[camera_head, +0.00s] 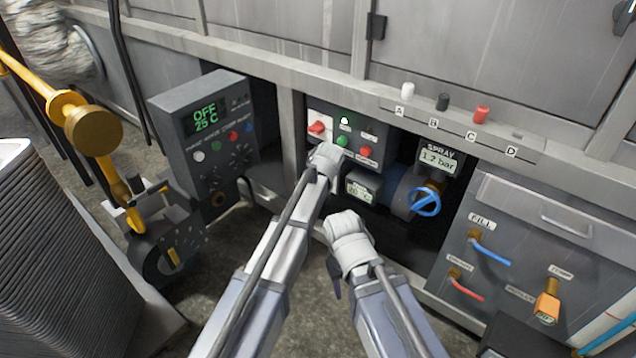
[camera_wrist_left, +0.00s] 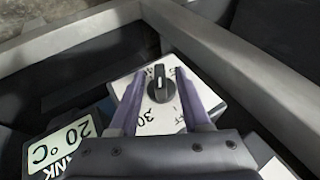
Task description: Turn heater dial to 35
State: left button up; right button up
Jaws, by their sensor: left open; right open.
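The heater dial (camera_wrist_left: 159,88) is a black knob on a white plate (camera_wrist_left: 150,120) with printed marks, in the left wrist view. A number like 30 reads below it, turned in the picture; the other marks are partly hidden. The knob's white line points to the top of the picture. My left gripper (camera_wrist_left: 159,73) is open, its two fingers on either side of the knob with gaps visible. In the head view the dial is hidden behind my left arm. My right gripper (camera_head: 333,278) is low in front of the panel, open and empty, mostly hidden by its wrist.
The tank display (camera_wrist_left: 62,145) reads 20 °C; it also shows in the head view (camera_head: 361,187). A grey control box (camera_head: 205,135) reads OFF 25 C at left. The blue valve wheel (camera_head: 426,202) and spray display (camera_head: 437,160) are right of my arms.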

pick_arm(q)
grip_shut()
dwell(0.3)
dwell(0.3)
